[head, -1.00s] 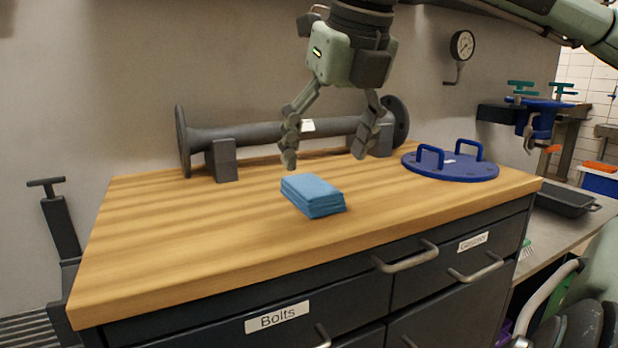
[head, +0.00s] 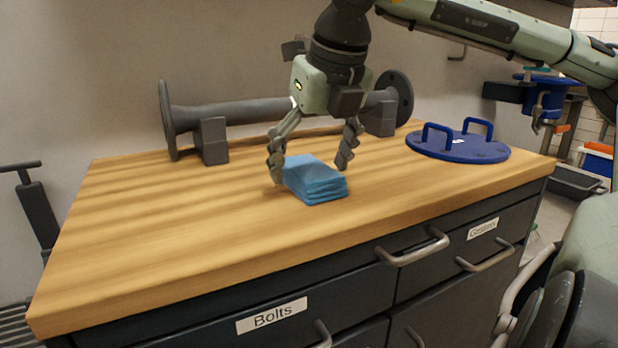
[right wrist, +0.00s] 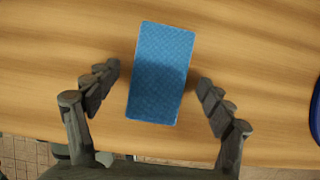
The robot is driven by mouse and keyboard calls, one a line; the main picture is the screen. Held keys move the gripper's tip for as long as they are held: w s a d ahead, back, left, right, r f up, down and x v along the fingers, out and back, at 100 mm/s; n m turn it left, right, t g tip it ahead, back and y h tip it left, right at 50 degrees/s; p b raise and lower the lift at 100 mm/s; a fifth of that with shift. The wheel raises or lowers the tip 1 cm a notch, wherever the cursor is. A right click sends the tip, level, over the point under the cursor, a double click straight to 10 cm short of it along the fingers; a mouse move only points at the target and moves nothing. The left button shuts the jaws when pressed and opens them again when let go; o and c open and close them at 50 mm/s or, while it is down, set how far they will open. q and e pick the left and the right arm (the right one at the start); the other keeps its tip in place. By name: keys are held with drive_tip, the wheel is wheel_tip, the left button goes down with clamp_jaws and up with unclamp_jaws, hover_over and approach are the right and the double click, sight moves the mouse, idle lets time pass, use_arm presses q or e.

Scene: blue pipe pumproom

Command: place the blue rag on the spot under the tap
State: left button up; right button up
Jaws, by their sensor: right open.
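The blue rag (head: 315,180) is a folded stack lying on the wooden bench top. My right gripper (head: 309,177) is lowered around it, with one finger to the left of the rag and the other to the right behind it. In the right wrist view the rag (right wrist: 160,73) lies between the two open fingers (right wrist: 160,88), with a gap on each side. A blue tap-like fitting (head: 546,97) shows at the far right; I cannot make out a spot under it. My left gripper is not in view.
A grey flanged pipe (head: 255,112) rests on supports at the back of the bench. A blue disc with two handles (head: 458,148) lies to the right. The bench's front left (head: 130,250) is clear.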

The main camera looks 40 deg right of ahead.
drive_tip(key=shift+c, duration=0.2)
drive_tip(key=c, duration=1.3)
